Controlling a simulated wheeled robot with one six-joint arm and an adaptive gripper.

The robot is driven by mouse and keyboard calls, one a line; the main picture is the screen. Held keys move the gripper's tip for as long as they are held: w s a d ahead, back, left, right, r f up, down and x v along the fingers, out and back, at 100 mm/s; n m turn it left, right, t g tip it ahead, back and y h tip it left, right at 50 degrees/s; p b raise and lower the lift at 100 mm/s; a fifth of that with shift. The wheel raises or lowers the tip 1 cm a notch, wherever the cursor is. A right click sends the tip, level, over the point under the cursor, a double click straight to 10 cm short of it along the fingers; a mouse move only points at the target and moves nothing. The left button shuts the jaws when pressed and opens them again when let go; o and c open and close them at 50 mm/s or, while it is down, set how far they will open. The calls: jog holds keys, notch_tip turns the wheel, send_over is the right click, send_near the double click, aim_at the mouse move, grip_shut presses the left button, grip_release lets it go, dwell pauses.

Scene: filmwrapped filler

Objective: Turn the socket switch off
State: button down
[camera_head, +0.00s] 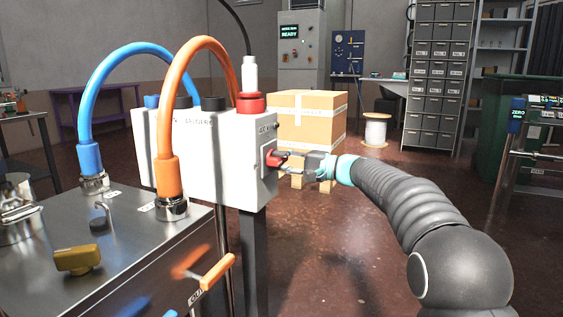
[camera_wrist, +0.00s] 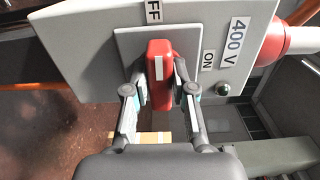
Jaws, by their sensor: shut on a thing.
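The white socket box (camera_head: 215,150) stands on a dark post. Its red switch handle (camera_wrist: 160,62) has a white stripe and sits on a grey square plate (camera_wrist: 130,45). My gripper (camera_wrist: 160,90) is shut on the handle, one finger on each side; in the head view my gripper (camera_head: 285,161) reaches the box from the right. In the wrist view, the handle's long axis runs up and down, roughly in line with the cut-off "FF" label (camera_wrist: 153,12) above it. The "ON" label (camera_wrist: 208,60) lies to the right. A dark green lamp (camera_wrist: 222,89) sits below "ON".
A red plug (camera_head: 251,104) with a white end stands on top of the box. Blue (camera_head: 120,62) and orange (camera_head: 195,60) hoses arch over a metal machine (camera_head: 135,235) at left. A wrapped carton (camera_head: 310,118) stands behind.

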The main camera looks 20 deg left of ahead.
jog(key=shift+n, duration=0.3)
jog(key=c, duration=1)
grip_release()
jog(key=shift+o, duration=0.2)
jog(key=shift+d, duration=0.1)
jog(key=s+d, duration=0.1)
jog(key=d, duration=1)
jog(key=shift+d, duration=0.4)
